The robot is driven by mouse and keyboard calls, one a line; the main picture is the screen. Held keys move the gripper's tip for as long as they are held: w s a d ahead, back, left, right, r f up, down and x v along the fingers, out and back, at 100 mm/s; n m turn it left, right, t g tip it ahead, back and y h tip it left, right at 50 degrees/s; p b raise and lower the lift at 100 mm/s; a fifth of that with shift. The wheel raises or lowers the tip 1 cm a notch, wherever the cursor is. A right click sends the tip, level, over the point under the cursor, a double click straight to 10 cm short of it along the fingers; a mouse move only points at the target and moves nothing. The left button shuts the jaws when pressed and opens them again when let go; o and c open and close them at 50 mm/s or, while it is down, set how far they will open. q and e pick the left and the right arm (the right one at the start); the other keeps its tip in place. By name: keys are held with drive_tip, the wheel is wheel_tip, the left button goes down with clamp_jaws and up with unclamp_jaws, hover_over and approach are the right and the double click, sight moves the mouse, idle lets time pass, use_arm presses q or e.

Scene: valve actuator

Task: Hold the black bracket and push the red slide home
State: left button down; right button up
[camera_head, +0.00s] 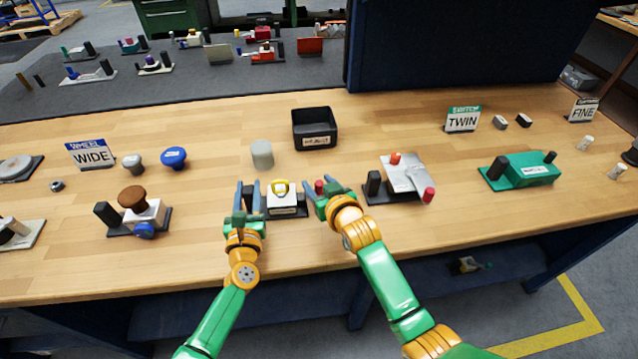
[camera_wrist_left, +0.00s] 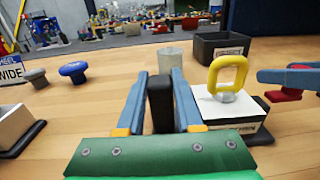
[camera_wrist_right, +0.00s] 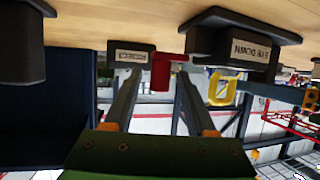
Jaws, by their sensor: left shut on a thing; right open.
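The small device has a white block (camera_head: 281,202) with a yellow ring (camera_head: 281,186) on top, on a dark base. Its upright black bracket (camera_wrist_left: 160,103) stands left of the block. My left gripper (camera_head: 249,190) is shut on the black bracket, one finger on each side in the left wrist view. The red slide (camera_head: 319,186) is at the device's right side; it also shows in the left wrist view (camera_wrist_left: 284,95). My right gripper (camera_head: 322,186) is open beside it. In the upside-down right wrist view the red slide (camera_wrist_right: 160,73) appears between the spread fingers; contact cannot be told.
A grey cylinder (camera_head: 262,154) and a black labelled tray (camera_head: 333,133) stand behind the device. A device with a silver plate (camera_head: 404,175) is close right of my right gripper. A brown-knobbed device (camera_head: 133,197) stands to the left. The bench's front strip is clear.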

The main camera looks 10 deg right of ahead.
clamp_jaws()
idle(1.4)
